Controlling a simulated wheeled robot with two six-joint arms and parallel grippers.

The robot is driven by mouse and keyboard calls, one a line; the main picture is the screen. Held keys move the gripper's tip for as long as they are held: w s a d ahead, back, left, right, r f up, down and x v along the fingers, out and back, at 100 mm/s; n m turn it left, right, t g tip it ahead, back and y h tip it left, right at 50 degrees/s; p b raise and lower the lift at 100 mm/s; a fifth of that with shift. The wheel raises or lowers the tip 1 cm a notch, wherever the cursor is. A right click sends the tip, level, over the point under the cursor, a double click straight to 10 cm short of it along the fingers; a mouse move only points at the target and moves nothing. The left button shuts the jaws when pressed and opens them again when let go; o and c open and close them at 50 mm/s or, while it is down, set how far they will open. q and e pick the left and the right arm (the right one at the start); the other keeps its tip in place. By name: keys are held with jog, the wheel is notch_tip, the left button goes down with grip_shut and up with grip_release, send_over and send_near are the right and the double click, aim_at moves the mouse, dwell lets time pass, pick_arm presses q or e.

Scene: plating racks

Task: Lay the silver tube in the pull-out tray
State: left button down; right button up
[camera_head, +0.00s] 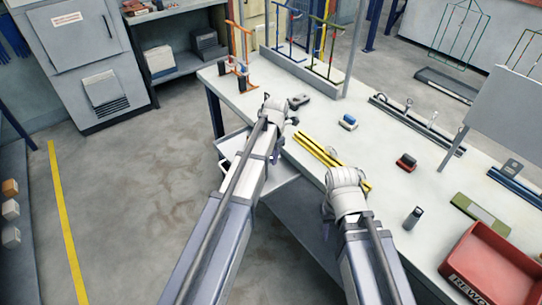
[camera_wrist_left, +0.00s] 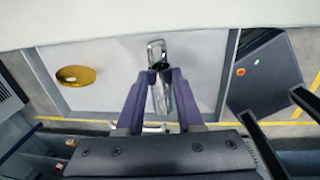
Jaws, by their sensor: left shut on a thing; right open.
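My left gripper (camera_wrist_left: 160,82) has purple fingers shut on the silver tube (camera_wrist_left: 156,52), whose shiny end shows beyond the fingertips in the left wrist view. The pull-out tray (camera_wrist_left: 205,50) lies behind and below the tube in that view, with a round gold piece (camera_wrist_left: 75,76) in it. In the head view the tray (camera_head: 283,174) sticks out from under the bench, partly hidden by my left arm. My left gripper (camera_head: 277,152) is mostly hidden there, and the tube cannot be made out. My right gripper (camera_head: 326,210) is open at the bench's front edge, mostly hidden by its wrist.
The white bench (camera_head: 375,150) holds yellow bars (camera_head: 318,151), blue and red blocks, a dark bottle (camera_head: 412,217) and a red bin (camera_head: 490,270). Orange and blue racks stand at its far end. A grey cabinet (camera_head: 80,60) stands at the back left. The floor left of the tray is clear.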

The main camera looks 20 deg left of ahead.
pick_arm(q)
jog(key=shift+f, duration=0.45)
jog(key=shift+c, duration=2.3)
grip_release()
jog(key=shift+r, duration=0.15)
jog(key=r+p, duration=0.7)
jog(key=shift+s+d+r, duration=0.3)
jog(key=shift+d+r, duration=0.05)
jog(key=shift+f, duration=0.1)
